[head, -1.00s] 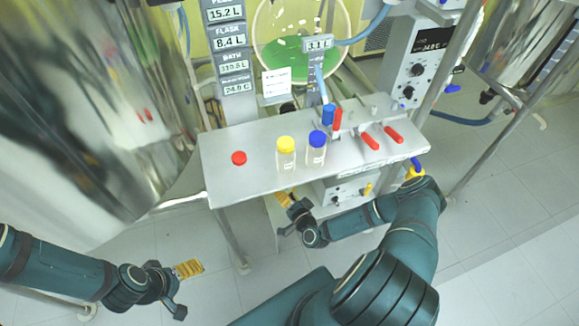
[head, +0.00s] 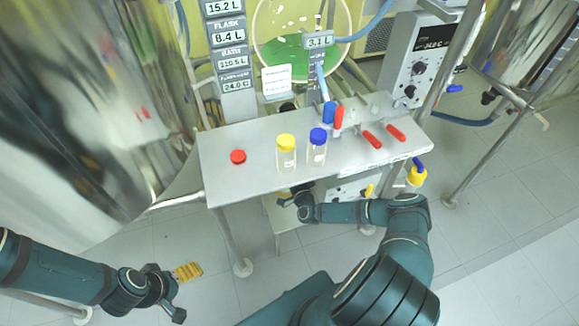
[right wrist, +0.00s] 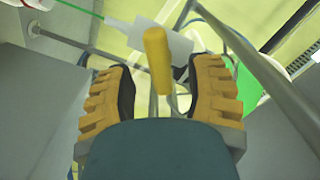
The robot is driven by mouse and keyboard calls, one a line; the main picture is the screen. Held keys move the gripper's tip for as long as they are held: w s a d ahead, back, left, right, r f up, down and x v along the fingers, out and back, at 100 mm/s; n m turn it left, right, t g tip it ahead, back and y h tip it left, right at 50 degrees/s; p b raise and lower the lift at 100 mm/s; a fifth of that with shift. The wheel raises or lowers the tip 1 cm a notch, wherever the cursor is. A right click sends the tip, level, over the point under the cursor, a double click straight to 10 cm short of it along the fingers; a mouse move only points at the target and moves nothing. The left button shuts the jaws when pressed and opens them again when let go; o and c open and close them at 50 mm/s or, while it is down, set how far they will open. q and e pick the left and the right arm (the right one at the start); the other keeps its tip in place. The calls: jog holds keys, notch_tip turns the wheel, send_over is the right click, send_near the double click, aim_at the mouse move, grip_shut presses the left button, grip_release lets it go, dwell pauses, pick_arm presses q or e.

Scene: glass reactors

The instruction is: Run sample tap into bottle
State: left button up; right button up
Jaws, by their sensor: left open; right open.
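A yellow handle (right wrist: 157,62) on a pale grey body (right wrist: 148,40) stands between the spread fingers of my right gripper (right wrist: 160,92) in the right wrist view. It looks like a tap, and the fingers are apart from it on both sides. In the head view the right gripper (head: 290,197) is under the front edge of the metal shelf, its fingertips mostly hidden. A yellow-capped bottle (head: 286,153) and a blue-capped bottle (head: 317,149) stand upright on the shelf. A red cap (head: 238,157) lies left of them. My left gripper (head: 188,271) is open and empty at lower left.
The metal shelf (head: 225,180) carries red-handled valves (head: 372,139) at its right. A large shiny vessel (head: 80,110) fills the left. A yellow fitting (head: 417,177) sits beyond the shelf's right end. A control box (head: 414,60) stands behind. The floor around the left gripper is clear.

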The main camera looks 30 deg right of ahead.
jog(key=shift+x, duration=1.25)
jog(key=shift+c, duration=0.4)
grip_shut()
